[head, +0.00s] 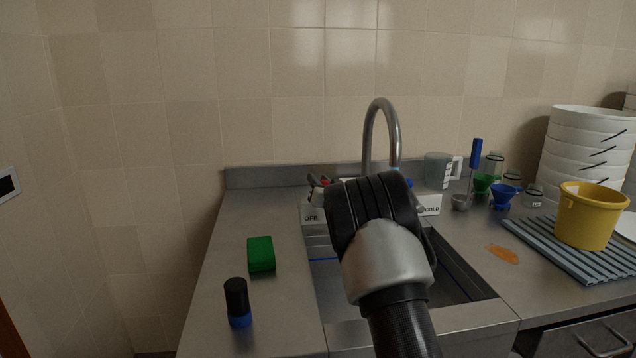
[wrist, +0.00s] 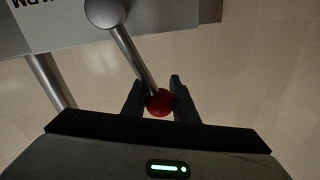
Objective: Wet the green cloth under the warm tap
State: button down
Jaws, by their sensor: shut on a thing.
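A red ball knob (wrist: 159,102) on a metal lever sits between the fingers of my gripper (wrist: 157,97), which is shut on it. The lever joins a grey box with partly visible dark lettering. In the head view, a bit of red (head: 323,181) shows beside the tap's left side; my arm hides much of this area. The curved metal spout (head: 382,110) rises behind my wrist. I see no water stream, but my arm covers the area below the spout. The green cloth (head: 261,254), a thick block-like shape, lies on the counter left of the sink (head: 455,262), away from my gripper.
A black bottle with a blue base (head: 237,302) stands front left on the counter. A label reading COLD (head: 430,210) is right of my wrist. Right of the sink are a jug (head: 437,171), funnels, a yellow bucket (head: 590,215) on a ribbed mat (head: 545,251), and stacked white bowls (head: 590,140).

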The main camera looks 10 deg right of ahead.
jog(key=c, duration=1.4)
grip_release()
jog(key=shift+c, duration=0.2)
jog(key=s+d+p, duration=0.1)
jog(key=s+d, duration=0.2)
jog(key=s, duration=1.4)
jog(key=shift+f, duration=0.35)
jog(key=shift+s+d, duration=0.1)
jog(key=shift+d, duration=0.05)
jog(key=s+d+r+m+g+h, duration=0.2)
jog(key=s+r+g+h, duration=0.25)
jog(key=s, duration=0.55)
jog(key=s+a+f+n+g, duration=0.1)
jog(key=s+a+g, duration=0.15)
jog(key=s, duration=0.85)
jog(key=s+a+f+n+g, duration=0.1)
jog(key=s+a+f+g, duration=0.15)
jog(key=s, duration=0.75)
jog(key=s+a+f+n+g, duration=0.1)
jog(key=s+g, duration=0.2)
jog(key=s, duration=0.8)
notch_tip(320, 180, up, 22)
jog(key=p, duration=2.1)
jog(key=shift+w+f+y, duration=0.15)
jog(key=shift+w+y, duration=0.15)
jog(key=shift+y, duration=0.15)
